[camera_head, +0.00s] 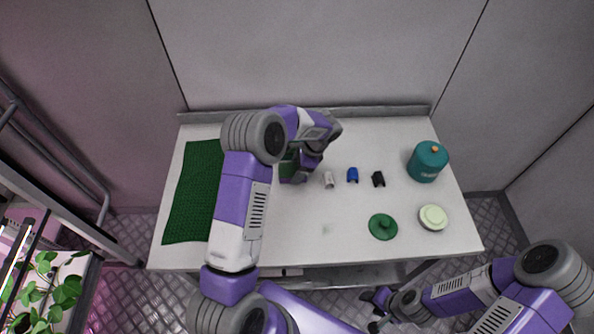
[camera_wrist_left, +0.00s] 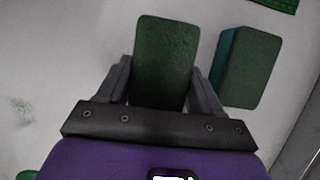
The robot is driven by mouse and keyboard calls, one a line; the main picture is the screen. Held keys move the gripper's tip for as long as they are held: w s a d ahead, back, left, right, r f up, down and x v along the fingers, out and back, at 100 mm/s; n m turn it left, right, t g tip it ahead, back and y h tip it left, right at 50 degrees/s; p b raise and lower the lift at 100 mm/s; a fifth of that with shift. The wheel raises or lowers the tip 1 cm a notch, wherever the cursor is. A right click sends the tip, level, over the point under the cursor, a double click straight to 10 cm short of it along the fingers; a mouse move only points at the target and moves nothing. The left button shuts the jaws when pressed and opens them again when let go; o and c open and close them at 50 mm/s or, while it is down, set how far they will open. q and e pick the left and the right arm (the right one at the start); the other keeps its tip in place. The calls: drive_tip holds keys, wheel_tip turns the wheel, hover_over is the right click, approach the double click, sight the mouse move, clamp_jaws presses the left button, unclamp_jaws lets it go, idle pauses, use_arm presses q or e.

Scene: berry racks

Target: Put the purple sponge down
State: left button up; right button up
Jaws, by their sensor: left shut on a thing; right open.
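My left gripper (camera_wrist_left: 161,70) is shut on a sponge (camera_wrist_left: 166,45) with a dark green top, held between its two fingers. The held sponge's sides are hidden, so I cannot see purple on it. A second block (camera_wrist_left: 252,68), with a green top and a teal side, stands just right of the gripper in the left wrist view. In the head view my left arm reaches over the table and hides most of this. A green patch (camera_head: 288,160) shows beside the left gripper there. My right gripper (camera_head: 377,311) is open and empty, low in front of the table.
A green mat (camera_head: 190,195) covers the left end of the white table (camera_head: 300,230). White, blue (camera_head: 352,175) and black small items stand right of the gripper. A teal canister (camera_head: 427,162), green lid (camera_head: 383,227) and pale round container (camera_head: 433,217) are at the right. The front middle is clear.

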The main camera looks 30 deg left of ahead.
use_arm(q)
drive_tip(key=shift+f, duration=0.4)
drive_tip(key=o, duration=1)
drive_tip(key=shift+r, duration=0.15)
drive_tip(key=p+v, duration=0.1)
drive_tip(key=v, duration=1.1)
drive_tip(key=shift+p, duration=0.35)
drive_tip(key=shift+a, duration=0.1)
